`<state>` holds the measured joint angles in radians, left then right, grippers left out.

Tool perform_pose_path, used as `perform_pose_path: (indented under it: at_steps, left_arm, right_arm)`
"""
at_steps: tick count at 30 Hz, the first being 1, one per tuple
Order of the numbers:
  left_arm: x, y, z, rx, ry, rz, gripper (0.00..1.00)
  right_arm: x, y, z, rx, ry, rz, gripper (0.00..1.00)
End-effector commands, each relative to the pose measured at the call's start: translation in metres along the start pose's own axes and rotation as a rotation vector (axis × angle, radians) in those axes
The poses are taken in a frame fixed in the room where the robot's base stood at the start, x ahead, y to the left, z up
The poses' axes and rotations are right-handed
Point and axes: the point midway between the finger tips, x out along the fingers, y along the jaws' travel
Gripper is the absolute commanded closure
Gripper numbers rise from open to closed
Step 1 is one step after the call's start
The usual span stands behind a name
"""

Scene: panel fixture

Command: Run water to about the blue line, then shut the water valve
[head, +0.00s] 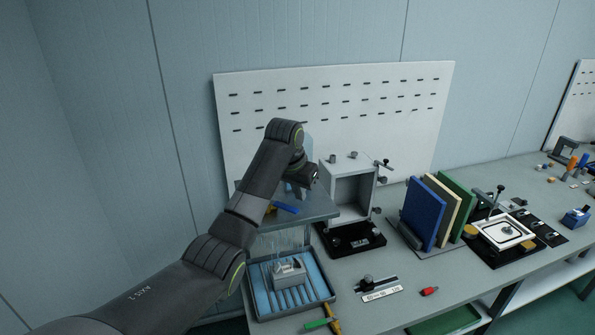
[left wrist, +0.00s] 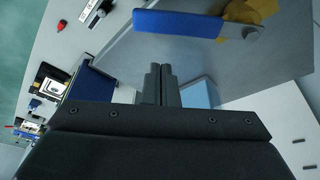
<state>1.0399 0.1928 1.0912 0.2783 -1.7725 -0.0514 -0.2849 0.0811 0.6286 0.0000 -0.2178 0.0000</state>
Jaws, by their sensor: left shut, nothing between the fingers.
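The water valve's blue lever (head: 286,208) and yellow body (head: 268,211) sit at the front of a grey raised shelf (head: 318,212). In the left wrist view the blue lever (left wrist: 178,24) and yellow body (left wrist: 248,18) lie beyond the fingertips, apart from them. My left gripper (head: 314,174) is shut and empty above the shelf; its closed fingers (left wrist: 160,75) show in the wrist view. Faint pale vertical streaks (head: 280,241) hang below the shelf, over a small grey vessel-like piece (head: 289,271) in a blue slatted tray (head: 325,291). I cannot make out a blue line or water level.
A light-blue block (left wrist: 199,93) stands beside the fingers, partly hidden. Right of the shelf are an open grey box (head: 340,165) and upright blue, cream and green panels (head: 423,214). A red piece (head: 430,291) lies near the front edge. A white slotted board (head: 300,100) stands behind.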

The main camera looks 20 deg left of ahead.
Motion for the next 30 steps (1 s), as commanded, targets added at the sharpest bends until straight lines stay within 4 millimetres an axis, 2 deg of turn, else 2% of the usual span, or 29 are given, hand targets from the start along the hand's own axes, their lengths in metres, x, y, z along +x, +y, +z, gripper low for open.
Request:
perform_pose_path:
  at_steps: [1,6,12,30]
  left_arm:
    - [-0.007,-0.001,0.004,0.000,0.005,-0.002,1.00]
    - [-0.011,-0.001,0.019,0.000,0.004,-0.001,1.00]
    - [-0.014,-0.001,0.029,0.001,0.004,-0.001,1.00]
    - [-0.012,-0.002,0.029,0.006,0.004,0.000,1.00]
  right_arm:
    - [-0.008,0.001,0.002,0.000,-0.005,0.000,0.58]
    - [-0.020,0.002,0.014,0.002,-0.024,0.001,0.58]
    - [-0.027,0.003,0.021,0.004,-0.036,0.002,0.58]
    - [-0.025,0.002,0.012,0.002,-0.023,0.001,0.58]
